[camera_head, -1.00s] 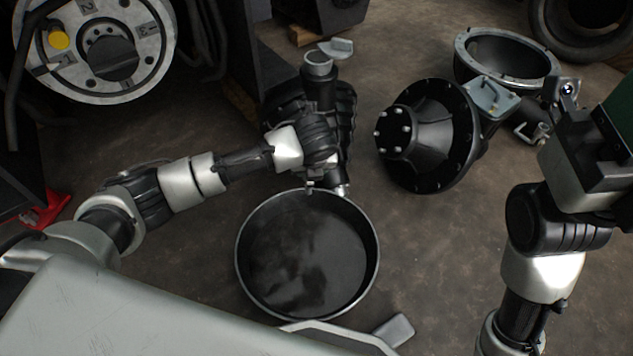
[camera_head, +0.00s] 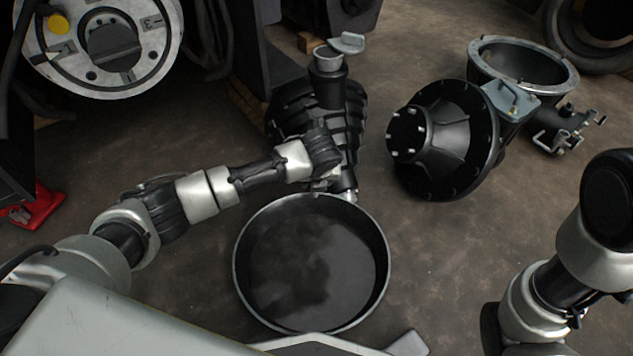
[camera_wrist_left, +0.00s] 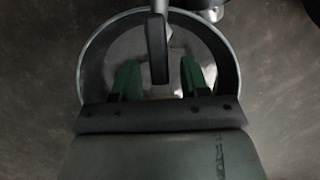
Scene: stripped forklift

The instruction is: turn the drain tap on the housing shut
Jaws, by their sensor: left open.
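The black ribbed housing (camera_head: 345,115) stands upright in the middle of the head view, with an open neck on top. The drain tap's metal spout (camera_head: 347,192) sticks out low on its front, above the pan's rim. In the left wrist view a dark bar, seemingly the tap's lever (camera_wrist_left: 157,45), reaches down between the green fingers of my left gripper (camera_wrist_left: 160,80). The gripper is open, one finger on each side, with gaps visible. In the head view my left wrist hides most of the tap and gripper. My right gripper is out of view.
A round black drain pan (camera_head: 238,270) with dark, shiny liquid lies below the tap. Right of the housing stand a black flanged hub (camera_head: 450,140), an open bowl-shaped casing (camera_head: 525,60) and a small black fitting (camera_head: 562,130). A red jack (camera_head: 38,208) is at left. Floor right of the pan is clear.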

